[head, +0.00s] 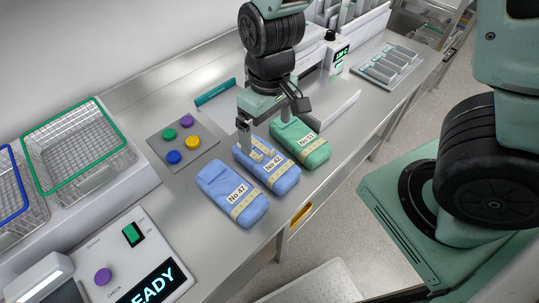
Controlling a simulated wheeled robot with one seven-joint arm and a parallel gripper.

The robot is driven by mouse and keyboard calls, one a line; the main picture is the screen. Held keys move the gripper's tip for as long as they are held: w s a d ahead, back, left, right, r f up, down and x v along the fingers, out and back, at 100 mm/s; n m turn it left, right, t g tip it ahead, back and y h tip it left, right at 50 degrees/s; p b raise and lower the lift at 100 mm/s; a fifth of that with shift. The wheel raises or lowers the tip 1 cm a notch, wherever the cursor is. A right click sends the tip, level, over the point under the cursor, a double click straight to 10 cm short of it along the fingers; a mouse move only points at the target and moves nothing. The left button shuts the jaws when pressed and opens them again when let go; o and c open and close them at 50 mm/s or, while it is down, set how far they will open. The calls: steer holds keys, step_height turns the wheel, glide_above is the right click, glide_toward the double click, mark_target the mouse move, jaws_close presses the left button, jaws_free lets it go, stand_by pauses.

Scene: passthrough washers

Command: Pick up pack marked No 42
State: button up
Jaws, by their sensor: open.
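The blue pack marked No 42 (278,176) lies on the steel counter, in the middle of a row of three packs. It has a pale band around it and a white label. My gripper (262,133) is above the row with its fingers pointing down, open and empty. One finger comes down at the far left end of the No 42 pack and hides a little of it. I cannot tell whether the finger touches the pack.
A blue pack marked No 47 (234,195) lies close on the left, a green pack (301,146) close on the right. A grey plate with coloured buttons (183,137) is behind left. Wire baskets (76,152) stand at the left. The counter's front edge runs close by the packs.

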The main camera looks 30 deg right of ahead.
steer(key=w+d+f, duration=0.2)
glide_above(274, 164)
steer(key=shift+m+h, duration=0.3)
step_height(274, 164, down, 10)
steer(key=shift+w+r+p, duration=0.1)
steer(key=shift+r+p, duration=0.05)
steer(key=shift+p, duration=0.25)
steer(key=shift+f+p, duration=1.15)
steer(key=shift+f, duration=2.2)
steer(key=c, duration=1.2)
